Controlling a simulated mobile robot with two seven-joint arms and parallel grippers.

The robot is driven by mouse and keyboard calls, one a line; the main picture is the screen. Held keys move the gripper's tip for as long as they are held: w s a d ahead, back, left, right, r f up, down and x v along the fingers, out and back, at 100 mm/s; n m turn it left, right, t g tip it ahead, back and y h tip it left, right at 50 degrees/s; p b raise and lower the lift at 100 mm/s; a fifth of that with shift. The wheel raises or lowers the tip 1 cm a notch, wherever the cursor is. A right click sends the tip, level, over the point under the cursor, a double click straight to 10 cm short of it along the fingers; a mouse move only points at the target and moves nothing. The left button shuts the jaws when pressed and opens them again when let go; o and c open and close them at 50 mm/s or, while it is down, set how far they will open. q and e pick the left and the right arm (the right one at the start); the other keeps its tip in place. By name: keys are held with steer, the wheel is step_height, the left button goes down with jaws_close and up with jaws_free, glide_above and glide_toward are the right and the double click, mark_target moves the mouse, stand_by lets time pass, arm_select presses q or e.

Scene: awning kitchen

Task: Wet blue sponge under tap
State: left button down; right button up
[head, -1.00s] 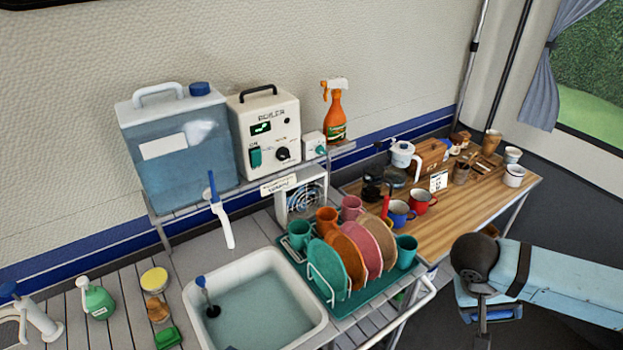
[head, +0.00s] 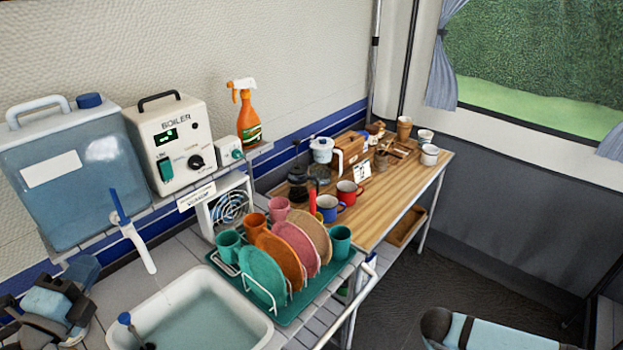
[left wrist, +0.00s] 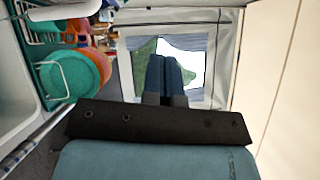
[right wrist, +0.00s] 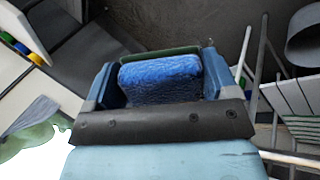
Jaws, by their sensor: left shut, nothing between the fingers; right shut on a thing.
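The blue sponge (right wrist: 160,80) is between the fingers of my right gripper (right wrist: 160,75) in the right wrist view, with a green layer along its far edge. The right gripper is shut on it; in the head view only part of my right arm shows. The white tap with a blue lever (head: 133,232) hangs from the blue water tank (head: 70,170) above the sink (head: 262,325). My left gripper (left wrist: 165,78) is shut and empty in the left wrist view. In the head view, part of my left arm is left of the sink. No sponge shows under the tap.
A green dish rack (head: 290,318) with plates and mugs stands right of the sink. The boiler (head: 177,145) and an orange spray bottle (head: 246,115) stand on the shelf. A wooden table (head: 400,195) with mugs is farther right. Open floor lies in front of it.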

arm_select(q)
steer(key=p, duration=0.2)
glide_toward(119, 207)
steer(key=w+d+r, duration=0.3)
steer(key=w+d, duration=0.1)
steer(key=d, duration=0.1)
arm_select(e)
step_height(119, 207, up, 2)
steer(key=shift+r, duration=0.1)
steer(key=shift+d+r+p, duration=0.1)
steer(key=shift+r+p, duration=0.1)
steer(key=shift+p, duration=0.25)
steer(key=shift+r, duration=0.15)
arm_select(q)
steer(key=w+a, duration=0.2)
steer(key=shift+w+a+r, duration=0.15)
steer(key=shift+w+a, duration=0.15)
steer(key=shift+a, duration=0.1)
steer(key=shift+a, duration=0.1)
